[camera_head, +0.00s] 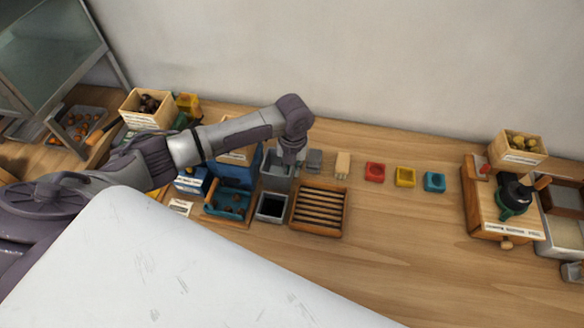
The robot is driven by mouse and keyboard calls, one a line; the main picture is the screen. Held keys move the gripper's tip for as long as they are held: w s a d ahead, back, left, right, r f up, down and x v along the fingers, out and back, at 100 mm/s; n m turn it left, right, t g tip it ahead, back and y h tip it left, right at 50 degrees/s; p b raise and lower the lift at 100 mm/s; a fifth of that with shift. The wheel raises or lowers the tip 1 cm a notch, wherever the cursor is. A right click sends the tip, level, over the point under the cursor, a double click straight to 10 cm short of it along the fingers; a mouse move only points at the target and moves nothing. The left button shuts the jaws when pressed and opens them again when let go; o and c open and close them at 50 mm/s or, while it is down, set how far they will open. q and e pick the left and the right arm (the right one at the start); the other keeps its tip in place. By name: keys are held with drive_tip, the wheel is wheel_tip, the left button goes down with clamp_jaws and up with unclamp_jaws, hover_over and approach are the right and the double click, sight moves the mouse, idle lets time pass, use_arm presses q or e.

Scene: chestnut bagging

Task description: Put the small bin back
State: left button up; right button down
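My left arm reaches in from the left, and its gripper (289,162) points down at the back of the table, right of the blue box. A small grey bin (271,181) is just under or beside the gripper and partly hidden by it. I cannot tell whether the fingers touch or grip its wall. A second grey bin (257,215) with a dark inside stands upright in front of it. My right gripper is not in view.
A slatted wooden tray (318,222) stands right of the bins, a blue tray (212,208) with chestnuts left. Red (375,172), yellow (405,177) and teal (434,182) blocks line the back. A wooden station (490,205) stands right. The table's middle right is clear.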

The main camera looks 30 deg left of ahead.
use_arm(q)
wheel_tip(320, 180, up, 12)
drive_tip(key=b, duration=0.2)
drive_tip(key=shift+f, duration=0.25)
drive_tip(key=shift+d+f, duration=0.1)
